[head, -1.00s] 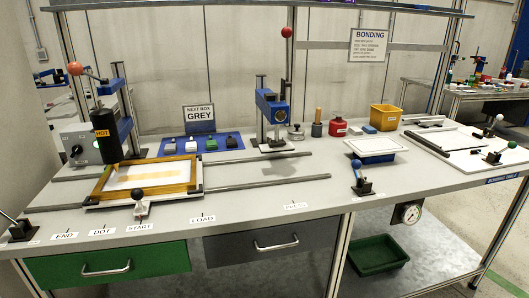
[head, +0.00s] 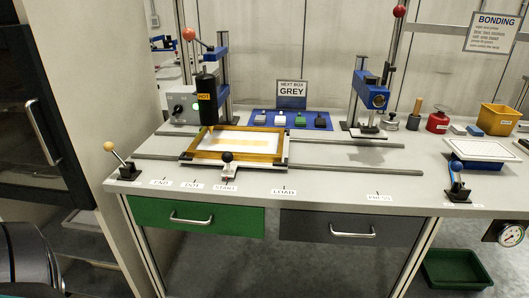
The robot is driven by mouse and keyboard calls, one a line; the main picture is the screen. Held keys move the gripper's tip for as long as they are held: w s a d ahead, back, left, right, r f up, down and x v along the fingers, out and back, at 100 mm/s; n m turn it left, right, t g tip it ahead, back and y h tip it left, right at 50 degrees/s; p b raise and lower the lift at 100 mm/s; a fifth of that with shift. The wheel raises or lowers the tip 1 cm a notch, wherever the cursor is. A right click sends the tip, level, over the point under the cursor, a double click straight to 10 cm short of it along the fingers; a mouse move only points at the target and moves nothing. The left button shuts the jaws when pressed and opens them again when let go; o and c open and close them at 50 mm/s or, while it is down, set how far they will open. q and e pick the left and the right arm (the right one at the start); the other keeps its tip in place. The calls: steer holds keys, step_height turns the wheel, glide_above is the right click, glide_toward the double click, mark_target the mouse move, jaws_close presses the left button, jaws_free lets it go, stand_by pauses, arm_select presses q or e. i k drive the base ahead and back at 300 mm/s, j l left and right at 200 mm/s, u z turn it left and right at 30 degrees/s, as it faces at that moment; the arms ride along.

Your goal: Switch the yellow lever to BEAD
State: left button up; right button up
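The yellow lever (head: 115,156) stands at the front left corner of the bench, on a small black base. Its yellow ball knob (head: 109,146) is at the upper end, and the shaft leans to the left. I cannot read any BEAD label near it. Neither of my grippers shows in the head view.
The grey bench (head: 340,185) carries a yellow-framed tray (head: 192,157) on rails, under a black HOT cylinder (head: 206,110). A white slider with a black knob (head: 227,158) stands at its front. A blue-handled lever (head: 457,182) is at the right. Green (head: 150,214) and grey drawers (head: 300,226) hang below.

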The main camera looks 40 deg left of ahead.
mark_target(108, 147)
steer(key=j+u, duration=0.1)
steer(key=u, duration=2.15)
